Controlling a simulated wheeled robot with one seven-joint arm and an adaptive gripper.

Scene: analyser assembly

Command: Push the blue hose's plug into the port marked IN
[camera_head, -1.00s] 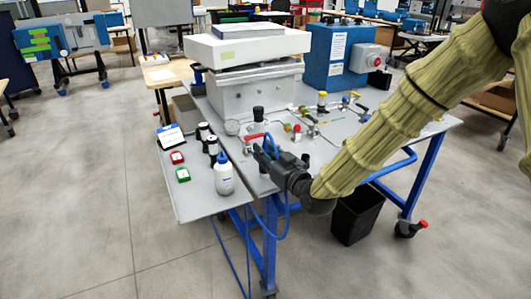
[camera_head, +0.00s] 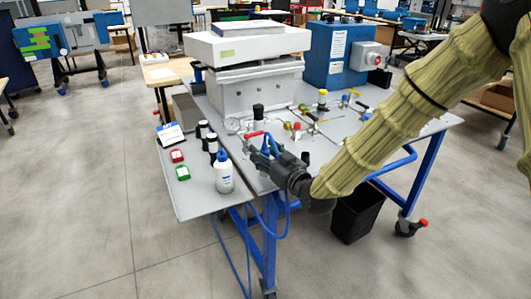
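My gripper (camera_head: 262,153) is over the near left part of the grey bench top (camera_head: 330,150), beside the pressure gauge (camera_head: 233,125) and a red-handled valve (camera_head: 251,135). The blue hose (camera_head: 283,228) hangs in a loop from the gripper and down past the bench's front edge. Blue shows at the fingers, and the gripper seems closed around the hose's end. The plug itself is too small and covered to make out. The port marked IN cannot be read at this size; the fittings near the gauge are partly behind the gripper.
A grey side shelf (camera_head: 190,198) holds a white bottle with a blue cap (camera_head: 224,172), dark bottles (camera_head: 213,145), and red (camera_head: 177,156) and green (camera_head: 183,173) items. A large white-topped analyser (camera_head: 250,90) and a blue box (camera_head: 325,68) stand behind. A black bin (camera_head: 355,215) is below the bench.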

